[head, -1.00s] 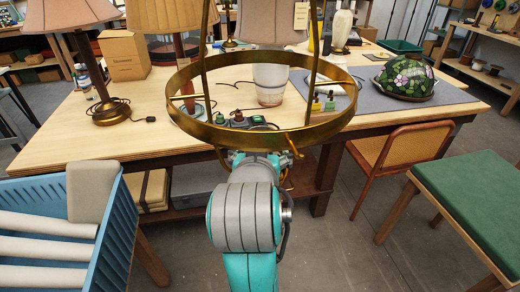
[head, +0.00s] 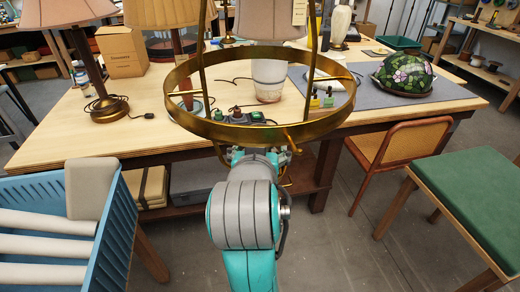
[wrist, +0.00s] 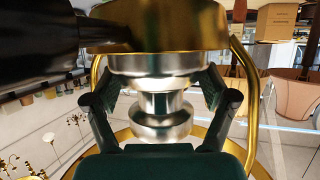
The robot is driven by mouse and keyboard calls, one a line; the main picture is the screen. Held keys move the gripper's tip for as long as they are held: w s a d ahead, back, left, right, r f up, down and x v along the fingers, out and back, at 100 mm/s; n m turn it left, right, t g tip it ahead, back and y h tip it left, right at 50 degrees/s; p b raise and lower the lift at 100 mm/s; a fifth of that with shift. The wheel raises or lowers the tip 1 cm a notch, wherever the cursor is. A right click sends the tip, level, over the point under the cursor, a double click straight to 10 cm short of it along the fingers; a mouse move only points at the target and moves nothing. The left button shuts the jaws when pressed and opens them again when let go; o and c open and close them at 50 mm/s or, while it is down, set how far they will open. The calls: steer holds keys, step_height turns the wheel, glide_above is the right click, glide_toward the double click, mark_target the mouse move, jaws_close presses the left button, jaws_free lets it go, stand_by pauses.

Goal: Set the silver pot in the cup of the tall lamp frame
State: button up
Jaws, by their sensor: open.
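The silver pot (wrist: 160,124), with a stepped, waisted body, stands between my fingers in the wrist view. My gripper (wrist: 161,92) is open, with one dark finger on each side of it. A wide brass band (wrist: 175,28) lies right above the pot's upper rim. Curved brass rods of the lamp frame (wrist: 252,95) rise on both sides. In the head view the tall lamp frame (head: 345,118) shows as a large brass ring with uprights, in front of the table. The pot cannot be made out there. Whether its bottom rests in the cup is hidden by my gripper.
A dark cylinder (wrist: 35,45) crosses the wrist view's upper left. Behind the frame stands a wooden table (head: 60,135) with lamps, a carton (head: 122,52) and a stained-glass shade (head: 404,74). A blue crate (head: 35,195) is left, a chair (head: 400,145) and green bench (head: 475,190) right.

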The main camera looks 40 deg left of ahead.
steer(key=o, duration=1.4)
steer(key=v, duration=1.2)
steer(key=shift+r, duration=0.1)
